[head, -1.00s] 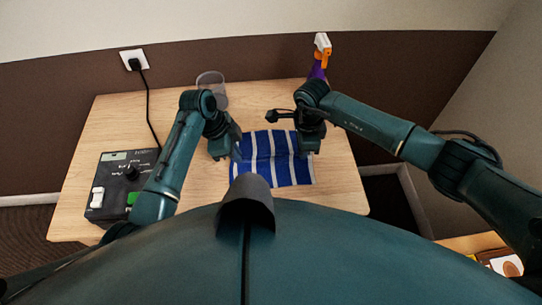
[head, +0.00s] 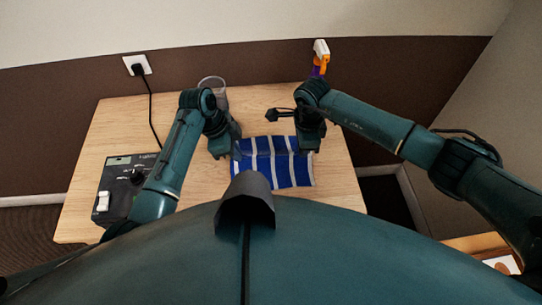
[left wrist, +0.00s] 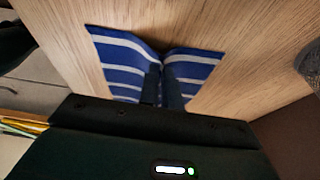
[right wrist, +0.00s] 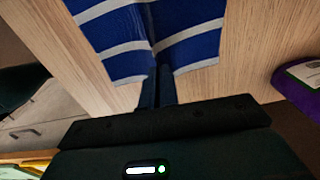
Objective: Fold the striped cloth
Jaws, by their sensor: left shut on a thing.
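The blue cloth with white stripes (head: 270,165) lies on the wooden table, in front of me. My left gripper (head: 235,158) is at its left edge. In the left wrist view the cloth (left wrist: 120,62) rises into creases at the shut fingers (left wrist: 163,85), which pinch its edge. My right gripper (head: 303,150) is at the far right corner region. In the right wrist view its fingers (right wrist: 158,85) are close together, with the cloth (right wrist: 125,45) drawn into a fold between them. The cloth under both grippers is partly hidden.
A clear cup (head: 213,88) stands behind my left arm. A black control box (head: 118,185) with a cable sits at the table's left. A white, orange and purple object (head: 320,58) stands at the back right edge. The wooden table (head: 335,190) is bare right of the cloth.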

